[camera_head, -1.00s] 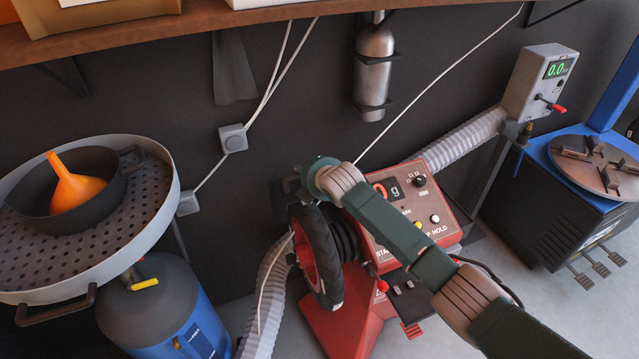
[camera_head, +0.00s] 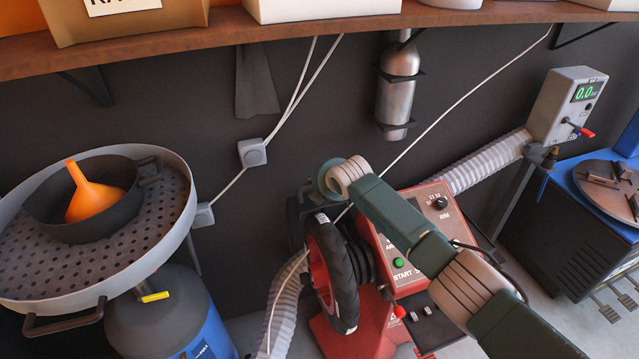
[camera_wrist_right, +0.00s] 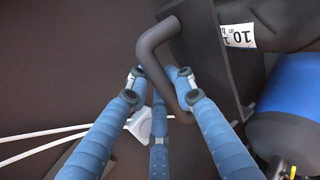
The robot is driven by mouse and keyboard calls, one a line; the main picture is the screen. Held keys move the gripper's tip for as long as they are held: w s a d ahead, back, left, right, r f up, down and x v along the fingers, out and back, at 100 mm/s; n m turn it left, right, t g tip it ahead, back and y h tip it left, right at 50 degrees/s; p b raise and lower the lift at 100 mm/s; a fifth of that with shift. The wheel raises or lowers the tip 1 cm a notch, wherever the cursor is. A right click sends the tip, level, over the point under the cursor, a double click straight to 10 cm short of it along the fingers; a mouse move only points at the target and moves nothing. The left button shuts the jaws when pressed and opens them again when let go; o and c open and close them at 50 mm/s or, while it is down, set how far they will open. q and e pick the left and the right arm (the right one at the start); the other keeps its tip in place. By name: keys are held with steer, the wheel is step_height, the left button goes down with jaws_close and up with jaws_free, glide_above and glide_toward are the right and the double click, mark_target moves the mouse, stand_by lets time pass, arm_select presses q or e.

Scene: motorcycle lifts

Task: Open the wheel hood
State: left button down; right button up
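The red wheel balancer (camera_head: 400,245) stands against the wall in the head view, with a black-tyred wheel (camera_head: 332,275) mounted on its left side. A dark panel behind the wheel, seemingly the wheel hood (camera_head: 296,222), is mostly hidden by the wheel and my arm. In the right wrist view a dark bent handle (camera_wrist_right: 150,45) joins a dark panel. My right gripper (camera_wrist_right: 160,82) has its blue fingers spread, with the handle between them. I cannot tell whether a finger touches it. In the head view my right arm hides that gripper. My left gripper is out of view.
A round perforated tray (camera_head: 185,215) with an orange funnel (camera_head: 92,195) stands at the left on a blue tank (camera_head: 185,320). A wooden shelf (camera_head: 225,40) runs above. White cables and a grey cylinder (camera_head: 398,90) are on the wall. A ribbed hose (camera_head: 283,310) hangs beside the wheel.

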steer(key=o, duration=0.3)
steer(key=shift+f, duration=0.1)
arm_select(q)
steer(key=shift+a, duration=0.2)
arm_select(e)
steer(key=v, duration=1.2)
